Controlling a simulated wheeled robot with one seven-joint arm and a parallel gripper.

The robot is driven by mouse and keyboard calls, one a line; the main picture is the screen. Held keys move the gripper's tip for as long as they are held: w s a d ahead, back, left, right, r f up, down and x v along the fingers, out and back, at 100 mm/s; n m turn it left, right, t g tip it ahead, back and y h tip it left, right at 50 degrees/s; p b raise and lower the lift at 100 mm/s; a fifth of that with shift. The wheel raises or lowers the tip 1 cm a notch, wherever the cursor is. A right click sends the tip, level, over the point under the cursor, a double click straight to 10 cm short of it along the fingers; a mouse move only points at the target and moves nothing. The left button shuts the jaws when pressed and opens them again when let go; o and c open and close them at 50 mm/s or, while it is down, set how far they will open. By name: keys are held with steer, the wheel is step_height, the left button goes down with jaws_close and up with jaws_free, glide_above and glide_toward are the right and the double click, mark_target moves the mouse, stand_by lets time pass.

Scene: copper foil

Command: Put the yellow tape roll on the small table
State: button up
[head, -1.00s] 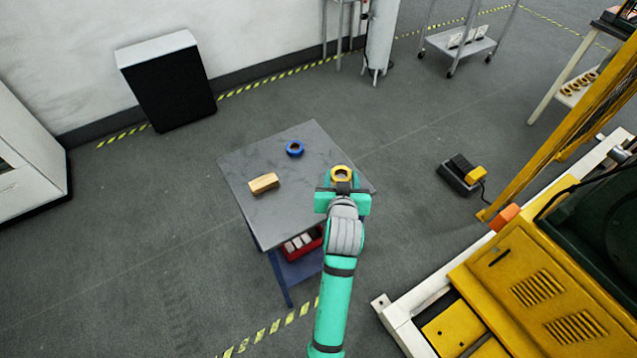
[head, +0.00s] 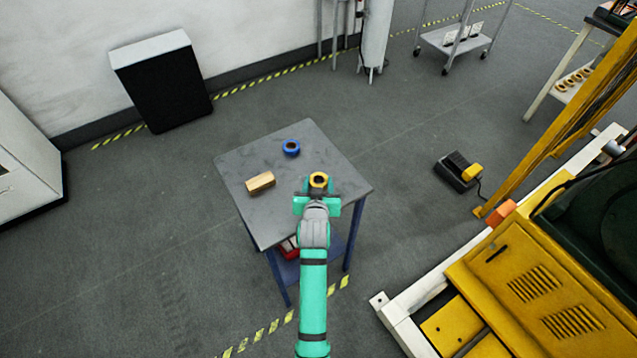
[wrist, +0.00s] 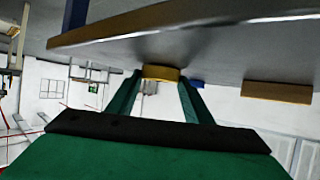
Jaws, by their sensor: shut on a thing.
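The yellow tape roll (head: 311,181) is between the fingertips of my gripper (head: 318,188), above the right part of the small grey table's top (head: 250,215). In the wrist view, where the picture is upside down, my green fingers (wrist: 160,85) are shut on the yellow roll (wrist: 160,72), close to the tabletop (wrist: 100,40). I cannot tell whether the roll touches the tabletop.
A blue tape roll (head: 285,149) lies toward the table's back, and a wooden block (head: 260,182) lies at its left. Red bin (head: 287,248) sits on the lower shelf. A yellow machine (head: 500,285) stands at the right. The tabletop's front is clear.

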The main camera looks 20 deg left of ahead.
steer(key=shift+f, duration=0.1)
steer(key=o, duration=1)
steer(key=shift+o, duration=0.2)
